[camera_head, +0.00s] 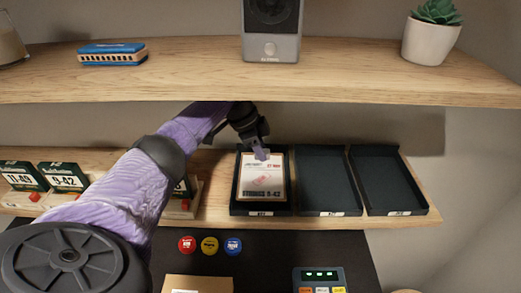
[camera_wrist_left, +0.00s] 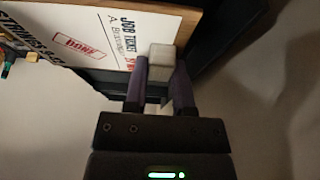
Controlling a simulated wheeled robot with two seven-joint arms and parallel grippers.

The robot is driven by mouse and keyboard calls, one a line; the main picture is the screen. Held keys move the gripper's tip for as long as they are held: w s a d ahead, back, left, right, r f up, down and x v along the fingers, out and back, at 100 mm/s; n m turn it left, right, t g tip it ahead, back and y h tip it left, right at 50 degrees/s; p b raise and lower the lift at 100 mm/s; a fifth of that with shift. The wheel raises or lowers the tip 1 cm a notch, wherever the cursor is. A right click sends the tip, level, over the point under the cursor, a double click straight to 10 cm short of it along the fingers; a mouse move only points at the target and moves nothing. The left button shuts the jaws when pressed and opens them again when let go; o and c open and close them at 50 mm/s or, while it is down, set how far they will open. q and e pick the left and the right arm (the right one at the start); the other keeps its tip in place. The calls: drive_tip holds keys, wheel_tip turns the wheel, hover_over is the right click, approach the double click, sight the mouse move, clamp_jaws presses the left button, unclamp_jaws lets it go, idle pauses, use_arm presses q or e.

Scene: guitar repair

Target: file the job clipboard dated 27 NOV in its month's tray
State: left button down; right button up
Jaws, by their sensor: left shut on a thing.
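The job clipboard (camera_head: 262,183) has a white ticket, with red date text that seems to read 27 NOV. My left gripper (camera_head: 261,153) is shut on its top edge. The clipboard lies in or just above the left dark tray (camera_head: 236,190); I cannot tell if it touches the tray floor. The middle tray (camera_head: 325,180) and right tray (camera_head: 385,180) are empty. The tray front labels are too small to read. In the left wrist view the fingers (camera_wrist_left: 160,78) grip a pale clip on the clipboard (camera_wrist_left: 92,42), which shows "JOB TICKET" and a red "DONE" stamp.
An upper wooden shelf (camera_head: 330,83) overhangs the trays, with a harmonica (camera_head: 112,54), a grey speaker-like box (camera_head: 271,30) and a potted succulent (camera_head: 431,38). String packs (camera_head: 62,177) stand on the lower shelf at left. Round tins (camera_head: 209,245) and a small device (camera_head: 320,279) sit in front.

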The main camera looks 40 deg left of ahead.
use_arm(q)
drive_tip(key=shift+c, duration=1.8)
unclamp_jaws()
